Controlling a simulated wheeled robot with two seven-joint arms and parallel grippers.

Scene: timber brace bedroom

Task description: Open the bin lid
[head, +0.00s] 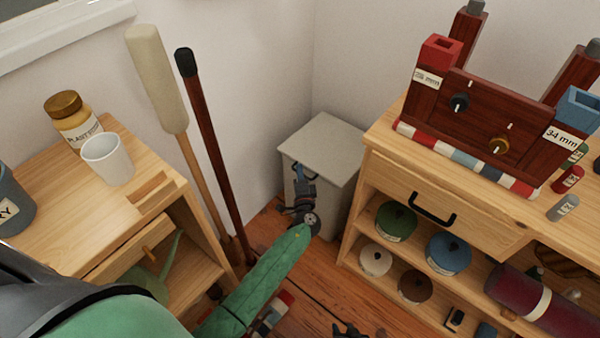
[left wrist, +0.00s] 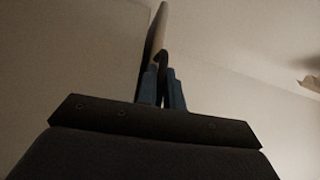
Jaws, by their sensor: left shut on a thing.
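The bin (head: 318,150) is a light grey box in the corner, with a flat grey lid that looks closed. My left gripper (head: 299,172) reaches it at the end of my green arm and is shut at the upper front, apparently on the lid's dark handle, which the fingers mostly hide. In the left wrist view, the blue fingers (left wrist: 162,90) stand close together with a thin bar between them. A dark piece at the bottom edge of the head view looks like my right gripper (head: 350,330); it is cut off, and its jaws are unclear.
A wooden shelf unit (head: 400,160) with a drawer, pots and a tool rack stands close right of the bin. A dark red pole (head: 213,140) and a pale padded pole (head: 158,80) lean left. A wooden cabinet (head: 110,210) holds a white cup (head: 108,160) and a jar.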

